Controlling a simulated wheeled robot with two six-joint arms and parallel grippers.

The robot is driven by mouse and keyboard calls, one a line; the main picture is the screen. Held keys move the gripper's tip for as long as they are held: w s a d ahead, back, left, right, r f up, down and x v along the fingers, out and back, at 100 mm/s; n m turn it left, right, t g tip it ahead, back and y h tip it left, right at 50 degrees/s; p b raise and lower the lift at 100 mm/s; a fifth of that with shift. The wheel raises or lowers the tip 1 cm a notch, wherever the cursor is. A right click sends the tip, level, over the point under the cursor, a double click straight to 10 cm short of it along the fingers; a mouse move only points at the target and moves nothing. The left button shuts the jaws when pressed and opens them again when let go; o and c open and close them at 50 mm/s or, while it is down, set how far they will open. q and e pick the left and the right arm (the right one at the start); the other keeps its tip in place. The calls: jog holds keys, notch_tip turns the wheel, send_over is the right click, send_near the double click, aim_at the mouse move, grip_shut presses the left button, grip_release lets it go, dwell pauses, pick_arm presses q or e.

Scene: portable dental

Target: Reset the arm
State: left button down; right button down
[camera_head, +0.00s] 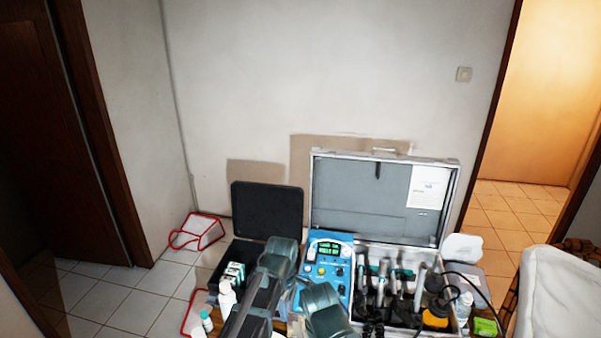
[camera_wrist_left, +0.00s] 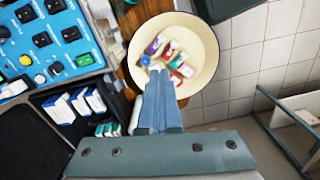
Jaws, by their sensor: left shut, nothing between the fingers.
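In the left wrist view my left gripper (camera_wrist_left: 158,75) is shut, its two blue-grey fingers pressed together with nothing between them. Its tips show in front of a round cream bowl (camera_wrist_left: 207,62) that holds several small coloured packs. I cannot tell the height of the tips above the bowl. In the head view, grey-green arm parts of mine stand at the bottom middle, in front of the blue control panel (camera_head: 330,262), and hide part of the table. The panel also shows at the upper left of the left wrist view (camera_wrist_left: 45,45). I do not see my right gripper.
An open silver case (camera_head: 330,195) with handheld instruments stands right of centre. An open black case (camera_head: 266,208) holding boxes is left of it. A red-edged rack (camera_head: 196,232) is at the left. The wall area above the cases is clear.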

pick_arm(q)
jog(key=s+a+m+t, duration=0.1)
jog(key=s+a+m, duration=0.8)
jog(key=a+m, duration=0.45)
jog(key=s+d+f+m+b, duration=0.2)
jog(key=d+f+b, duration=0.1)
jog(key=d, duration=0.3)
jog(key=s+d+f+m+g+y+b, duration=0.1)
jog(key=s+d+f+m+b, duration=0.1)
jog(key=d, duration=0.4)
notch_tip(320, 180, down, 2)
jog(key=s+b, duration=0.1)
jog(key=b, duration=0.1)
jog(key=shift+s+f+b, duration=0.15)
jog(key=shift+f+b, duration=0.1)
jog(key=shift+b, duration=0.1)
